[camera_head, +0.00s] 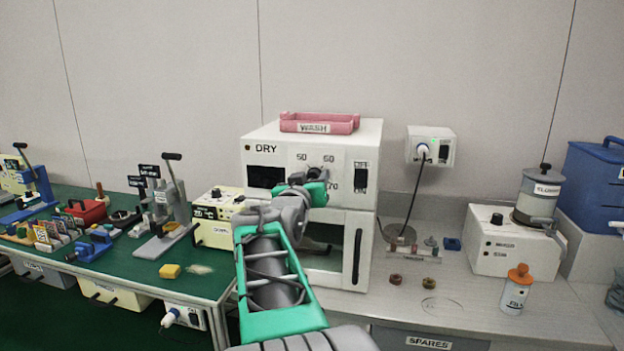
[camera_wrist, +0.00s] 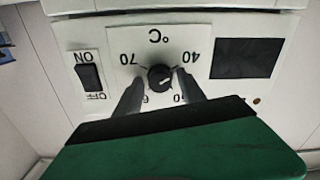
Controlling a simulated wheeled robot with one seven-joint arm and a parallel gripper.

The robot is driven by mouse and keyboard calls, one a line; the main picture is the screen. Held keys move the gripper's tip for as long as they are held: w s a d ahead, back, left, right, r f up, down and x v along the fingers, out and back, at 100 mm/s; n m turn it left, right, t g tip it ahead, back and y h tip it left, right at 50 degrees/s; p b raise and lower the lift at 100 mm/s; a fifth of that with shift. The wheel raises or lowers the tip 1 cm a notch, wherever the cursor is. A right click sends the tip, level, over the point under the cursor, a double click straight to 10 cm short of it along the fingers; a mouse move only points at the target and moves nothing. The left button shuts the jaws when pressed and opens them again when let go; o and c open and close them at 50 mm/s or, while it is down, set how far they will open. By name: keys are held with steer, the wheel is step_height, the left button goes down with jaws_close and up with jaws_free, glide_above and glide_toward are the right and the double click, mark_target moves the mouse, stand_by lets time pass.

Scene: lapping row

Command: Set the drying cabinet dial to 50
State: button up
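The white drying cabinet (camera_head: 362,135), marked DRY, stands on the bench in the head view. In the wrist view, which sees the panel upside down, its round black dial (camera_wrist: 160,77) sits on a °C scale. 70 and 40 are readable; the numbers between them are partly hidden by my fingers. A small light mark shows on the dial, but its exact setting is unclear. My gripper (camera_wrist: 159,82) has one grey finger on each side of the dial, with small gaps visible.
An ON/OFF switch (camera_wrist: 90,77) and a dark display (camera_wrist: 246,58) flank the scale. A pink WASH tray (camera_head: 320,122) lies on the cabinet top. The cabinet door handle (camera_head: 357,256) is below. A cream box (camera_head: 217,215) stands close on the left.

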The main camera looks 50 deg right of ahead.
jaws_close()
steer(key=shift+f+b, duration=0.15)
steer(key=shift+b, duration=0.3)
steer(key=shift+m+b, duration=7.9)
steer(key=shift+b, duration=0.9)
steer(key=shift+o, duration=0.6)
jaws_free()
